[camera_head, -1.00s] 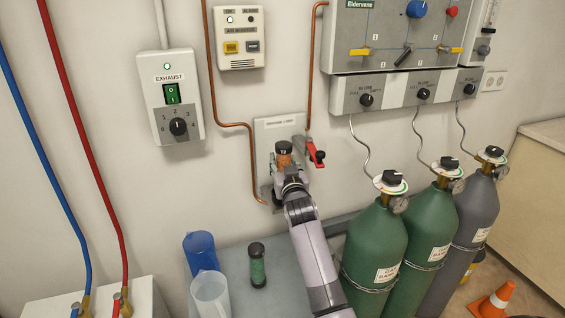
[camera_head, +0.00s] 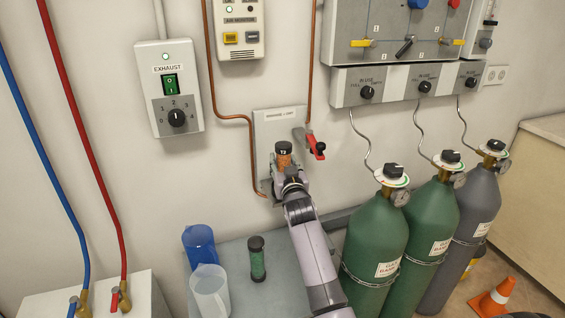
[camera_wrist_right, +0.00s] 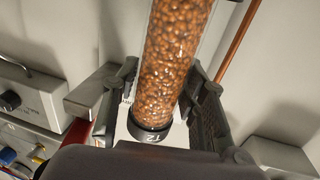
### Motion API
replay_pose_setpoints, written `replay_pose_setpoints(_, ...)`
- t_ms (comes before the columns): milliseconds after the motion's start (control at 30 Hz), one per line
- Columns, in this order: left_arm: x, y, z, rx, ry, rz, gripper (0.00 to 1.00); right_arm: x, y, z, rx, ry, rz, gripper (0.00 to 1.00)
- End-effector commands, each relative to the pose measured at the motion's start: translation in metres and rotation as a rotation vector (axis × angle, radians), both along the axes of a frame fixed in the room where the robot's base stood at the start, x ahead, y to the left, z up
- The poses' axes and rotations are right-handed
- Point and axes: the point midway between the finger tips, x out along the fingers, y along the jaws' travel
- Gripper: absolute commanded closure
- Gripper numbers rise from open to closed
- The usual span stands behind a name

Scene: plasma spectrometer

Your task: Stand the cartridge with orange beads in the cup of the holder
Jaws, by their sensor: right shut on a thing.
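The cartridge with orange beads (camera_head: 285,158) is upright, black cap on top, in front of a wall panel (camera_head: 264,124). My right gripper (camera_head: 288,176) is shut around it below the cap. In the right wrist view the cartridge (camera_wrist_right: 172,62) lies between the two dark fingers (camera_wrist_right: 160,92), with its capped end near the palm. The holder's cup cannot be made out; the cartridge, gripper and arm cover the lower panel. I cannot tell whether the cartridge's lower end touches anything. My left gripper is not in view.
A red-handled valve (camera_head: 314,145) sits close right of the cartridge. Gas cylinders (camera_head: 376,240) stand right of my arm. A copper pipe (camera_head: 247,155) runs left.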

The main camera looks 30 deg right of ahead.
Motion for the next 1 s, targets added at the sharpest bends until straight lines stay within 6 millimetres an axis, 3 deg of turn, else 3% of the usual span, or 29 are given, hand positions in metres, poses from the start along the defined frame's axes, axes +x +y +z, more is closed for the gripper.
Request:
replay_pose_setpoints(400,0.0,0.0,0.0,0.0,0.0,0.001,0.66,0.0,0.0,0.0,0.0,-0.001,0.0,0.37)
replay_pose_setpoints(767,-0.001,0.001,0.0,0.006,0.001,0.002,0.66,-0.004,0.002,-0.002,0.001,0.002,0.0,0.37)
replay_pose_setpoints(1000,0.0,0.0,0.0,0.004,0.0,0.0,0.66,-0.035,0.016,-0.001,0.001,0.0,0.001,0.37)
